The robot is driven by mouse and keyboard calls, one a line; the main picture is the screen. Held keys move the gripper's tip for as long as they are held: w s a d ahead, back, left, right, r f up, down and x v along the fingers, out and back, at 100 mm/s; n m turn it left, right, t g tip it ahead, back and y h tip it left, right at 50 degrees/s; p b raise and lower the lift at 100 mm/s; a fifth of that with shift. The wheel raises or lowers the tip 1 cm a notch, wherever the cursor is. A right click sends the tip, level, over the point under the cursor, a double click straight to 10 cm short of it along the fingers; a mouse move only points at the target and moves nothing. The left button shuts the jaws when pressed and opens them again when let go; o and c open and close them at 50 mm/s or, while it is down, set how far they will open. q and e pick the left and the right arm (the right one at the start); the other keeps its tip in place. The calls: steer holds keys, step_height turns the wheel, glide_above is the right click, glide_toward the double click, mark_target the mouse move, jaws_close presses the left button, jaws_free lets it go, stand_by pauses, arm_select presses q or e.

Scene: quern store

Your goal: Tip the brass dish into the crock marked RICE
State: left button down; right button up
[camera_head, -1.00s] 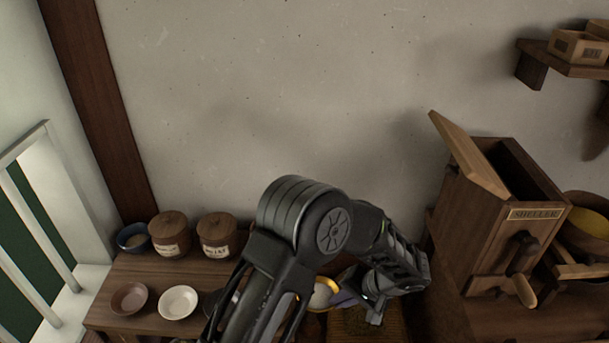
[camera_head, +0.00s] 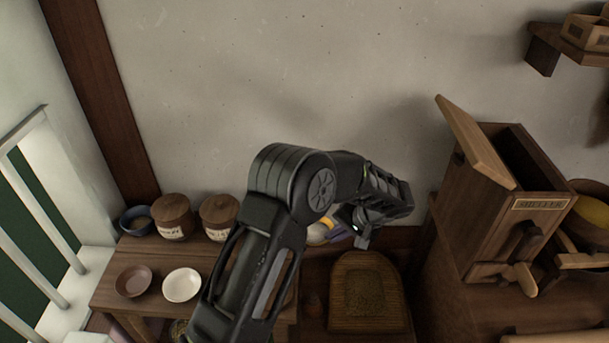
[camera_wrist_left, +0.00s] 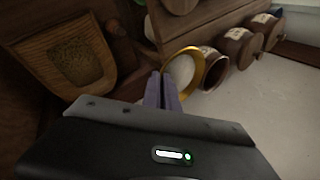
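The brass dish (camera_wrist_left: 182,71), gold-rimmed and holding something white, is at the fingertips of my left gripper (camera_wrist_left: 163,92) in the left wrist view. The purple fingers are close together on its rim. An open brown crock (camera_wrist_left: 215,69) shows right beside the dish, partly covered by it; I cannot tell whether they touch. In the head view my left gripper (camera_head: 347,229) is near the wall, with the dish (camera_head: 318,233) partly hidden by my arm. Two lidded crocks (camera_head: 172,217) (camera_head: 219,217) stand left of it; their labels are too small to read surely. My right gripper is out of view.
A blue bowl (camera_head: 136,221), a brown bowl (camera_head: 133,281) and a white bowl (camera_head: 181,285) stand on the left table. A wooden tray of grain (camera_head: 366,310) lies right of my arm. The wooden sheller (camera_head: 507,215) stands at the right.

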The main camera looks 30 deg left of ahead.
arm_select(q)
steer(key=w+a+r+p, duration=0.1)
steer(key=w+a+r, duration=0.2)
steer(key=a, duration=0.3)
steer(key=w+a+r+p, duration=0.1)
steer(key=w+a+r, duration=0.3)
steer(key=a, duration=0.3)
steer(key=shift+w+a+r+y, duration=0.25)
steer(key=shift+a+r+y, duration=0.05)
steer(key=shift+r, duration=0.1)
steer(key=shift+f, duration=0.15)
